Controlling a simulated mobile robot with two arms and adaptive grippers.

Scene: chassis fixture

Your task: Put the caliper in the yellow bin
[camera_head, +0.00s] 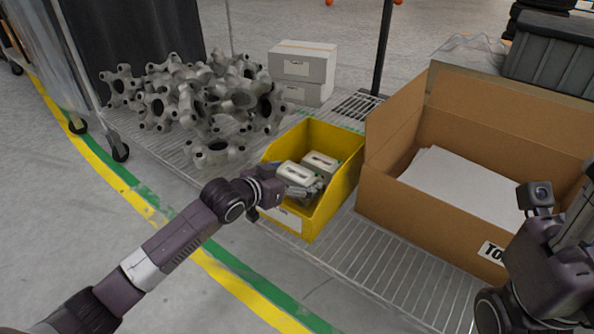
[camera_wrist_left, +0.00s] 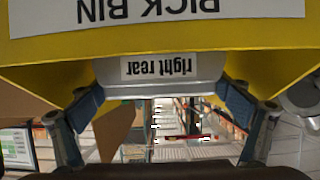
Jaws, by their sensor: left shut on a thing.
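The yellow bin (camera_head: 345,187) stands on the wire shelf in the middle of the head view. My left gripper (camera_head: 304,184) is at its front left side and is shut on a pale grey caliper (camera_head: 295,172), at or just above the bin's opening. In the left wrist view, upside down, the two fingers (camera_wrist_left: 168,112) press the sides of the caliper, which has a "right rear" label (camera_wrist_left: 160,66). A second pale grey part (camera_head: 320,161) sits behind it in the bin.
A large open cardboard box (camera_head: 400,205) with white sheets (camera_head: 462,183) stands right of the bin. Several grey metal castings (camera_head: 185,98) are piled at the left. White boxes (camera_head: 303,62) stand behind, near a black post (camera_head: 384,48). Bare wire shelf lies in front of the box.

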